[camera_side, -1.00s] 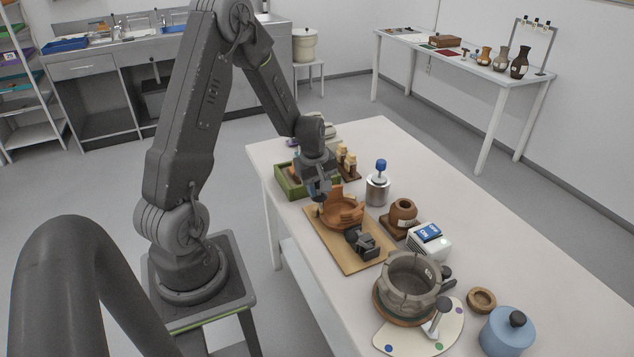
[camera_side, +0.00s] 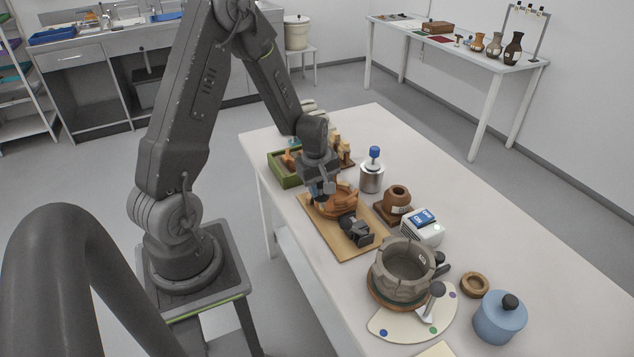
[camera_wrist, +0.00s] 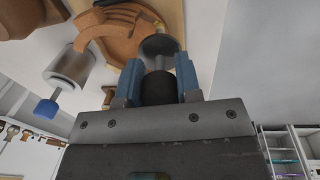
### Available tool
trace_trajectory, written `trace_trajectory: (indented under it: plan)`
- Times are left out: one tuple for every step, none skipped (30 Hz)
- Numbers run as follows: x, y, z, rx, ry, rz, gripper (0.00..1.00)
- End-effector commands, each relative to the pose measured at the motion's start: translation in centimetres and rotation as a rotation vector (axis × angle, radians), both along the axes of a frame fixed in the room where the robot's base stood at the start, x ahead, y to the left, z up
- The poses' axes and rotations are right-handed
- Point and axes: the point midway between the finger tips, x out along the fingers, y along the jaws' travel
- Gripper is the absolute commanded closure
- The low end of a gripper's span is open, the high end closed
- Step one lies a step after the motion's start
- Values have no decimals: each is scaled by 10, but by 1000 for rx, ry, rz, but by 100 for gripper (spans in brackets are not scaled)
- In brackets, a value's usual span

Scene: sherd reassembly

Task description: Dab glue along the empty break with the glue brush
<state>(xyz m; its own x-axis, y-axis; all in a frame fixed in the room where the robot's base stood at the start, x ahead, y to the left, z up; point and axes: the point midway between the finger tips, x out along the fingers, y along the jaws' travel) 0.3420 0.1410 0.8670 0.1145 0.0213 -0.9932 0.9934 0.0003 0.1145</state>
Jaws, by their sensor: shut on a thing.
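The broken orange-brown bowl (camera_side: 345,204) sits on a wooden board (camera_side: 352,243), its wall jagged and partly hidden behind my gripper in the side view. My gripper (camera_side: 322,194) is low over the bowl's near left side. In the wrist view my gripper (camera_wrist: 160,85) has its blue fingers shut on a dark-handled tool (camera_wrist: 158,46) with a wide grey end, likely the glue brush. That end is beside the bowl (camera_wrist: 122,35); I cannot tell whether it touches the break. No glue can be made out.
A metal canister with a blue knob (camera_side: 372,178) stands right of the bowl.

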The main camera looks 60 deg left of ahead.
Motion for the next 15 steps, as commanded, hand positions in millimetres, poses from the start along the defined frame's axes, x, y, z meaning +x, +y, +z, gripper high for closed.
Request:
trace_trajectory:
  plan:
    - [1, -3, 0, 0, -1, -2, 82]
    - [2, -4, 1, 1, -1, -2, 82]
    - [3, -5, 2, 1, -1, -2, 82]
    - [4, -6, 3, 1, -1, -3, 82]
    - [4, -7, 3, 1, -1, -3, 82]
    - [5, -8, 4, 1, -1, -2, 82]
    - [6, -10, 5, 1, -1, -2, 82]
    - [7, -11, 5, 1, -1, -3, 82]
    - [7, -11, 7, 1, -2, -2, 82]
    - [6, -11, 9, 1, -2, -1, 82]
    - [6, -11, 10, 1, -2, -1, 82]
    - [5, -11, 12, 1, -2, -1, 82]
    - [5, -11, 14, 1, -2, -1, 82]
    - [5, -11, 15, 1, -2, -1, 82]
    - [4, -11, 17, 1, -2, 0, 82]
